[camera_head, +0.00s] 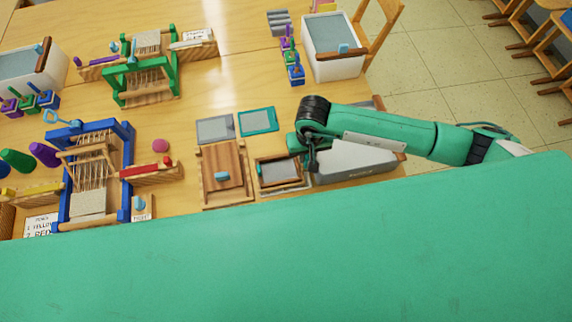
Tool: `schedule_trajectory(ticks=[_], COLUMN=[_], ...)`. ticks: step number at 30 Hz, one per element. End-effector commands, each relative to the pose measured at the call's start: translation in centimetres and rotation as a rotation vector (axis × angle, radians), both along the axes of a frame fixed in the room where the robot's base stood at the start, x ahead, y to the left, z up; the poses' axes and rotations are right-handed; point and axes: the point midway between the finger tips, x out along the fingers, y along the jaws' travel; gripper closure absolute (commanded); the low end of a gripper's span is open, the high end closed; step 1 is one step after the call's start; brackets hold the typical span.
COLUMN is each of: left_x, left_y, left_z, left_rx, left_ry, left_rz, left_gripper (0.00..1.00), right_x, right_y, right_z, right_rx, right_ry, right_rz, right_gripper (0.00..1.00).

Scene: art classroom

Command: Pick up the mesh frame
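A small wooden frame with a grey mesh-like panel (279,173) lies near the table's front edge, left of my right gripper; I take it as the mesh frame. My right gripper (309,161) points down at the frame's right edge. Its fingers are small and dark here, and I cannot tell whether they are open or touch the frame. A teal-rimmed flat panel (258,121) and a grey flat panel (214,129) lie just behind. My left gripper is not in view.
A wooden board with a blue handle (222,175) lies left of the frame. A blue loom (125,160) stands further left, a green loom (173,78) behind. A white tub (334,65) stands back right. The table's middle (230,80) is mostly clear.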

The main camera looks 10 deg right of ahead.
Motion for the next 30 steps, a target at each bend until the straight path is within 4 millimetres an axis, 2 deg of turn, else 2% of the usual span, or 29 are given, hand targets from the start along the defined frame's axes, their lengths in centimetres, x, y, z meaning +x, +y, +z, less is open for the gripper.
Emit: schedule_trajectory(ticks=[8,9,12,23,30], left_x=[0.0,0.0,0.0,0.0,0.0], left_y=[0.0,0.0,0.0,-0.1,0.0], left_z=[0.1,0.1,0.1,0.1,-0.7], left_rx=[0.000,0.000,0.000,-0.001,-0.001], left_ry=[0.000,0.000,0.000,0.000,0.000], left_rz=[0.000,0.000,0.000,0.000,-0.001], left_gripper=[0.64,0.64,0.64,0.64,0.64], right_x=[0.0,0.0,0.0,0.0,0.1], right_y=[0.0,0.0,0.0,0.0,0.1], right_z=[-0.6,-0.6,-0.6,-0.4,1.8], right_rx=[0.000,0.000,0.000,0.001,0.003], right_ry=[-0.001,-0.001,-0.001,-0.002,-0.005], right_rz=[0.000,0.000,0.000,0.000,0.001], right_gripper=[0.82,0.84,1.00,1.00,1.00])
